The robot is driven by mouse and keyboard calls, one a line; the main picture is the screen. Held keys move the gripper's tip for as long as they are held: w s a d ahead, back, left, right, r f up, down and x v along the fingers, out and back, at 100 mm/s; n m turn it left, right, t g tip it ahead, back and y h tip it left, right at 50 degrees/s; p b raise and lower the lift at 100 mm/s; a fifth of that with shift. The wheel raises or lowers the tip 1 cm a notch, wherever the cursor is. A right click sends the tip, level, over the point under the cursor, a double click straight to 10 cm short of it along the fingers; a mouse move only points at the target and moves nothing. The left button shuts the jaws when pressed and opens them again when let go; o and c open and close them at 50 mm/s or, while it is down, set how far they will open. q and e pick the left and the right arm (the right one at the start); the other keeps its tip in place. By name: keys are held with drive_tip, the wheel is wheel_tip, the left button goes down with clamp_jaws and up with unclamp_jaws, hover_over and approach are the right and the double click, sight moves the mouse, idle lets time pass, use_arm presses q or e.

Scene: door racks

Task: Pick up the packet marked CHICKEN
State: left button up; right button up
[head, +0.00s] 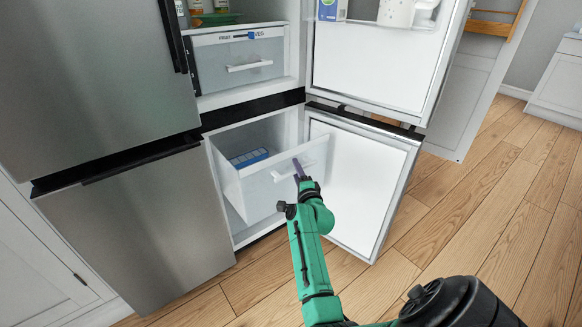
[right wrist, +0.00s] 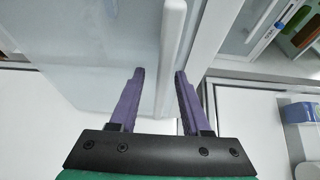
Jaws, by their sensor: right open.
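A blue packet (head: 248,157) lies inside the pulled-out lower drawer (head: 237,190), near its back left. Its marking is too small to read, so I cannot tell whether it says CHICKEN. My right gripper (head: 299,168) is at the drawer's front, by its white handle (head: 287,173). In the right wrist view my right gripper (right wrist: 160,73) is open, with its purple fingers on either side of the white handle bar (right wrist: 169,48). I cannot tell whether either finger touches the bar. My left gripper is not in view.
The lower fridge door (head: 362,175) stands open right of the drawer, and the upper door (head: 375,65) is open above it. A closed fruit and veg drawer (head: 240,60) is higher up. The wooden floor (head: 480,215) at the right is clear.

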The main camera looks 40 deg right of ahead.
drive_tip(key=shift+s+r, duration=0.1)
drive_tip(key=shift+s, duration=0.05)
clamp_jaws()
idle(1.3)
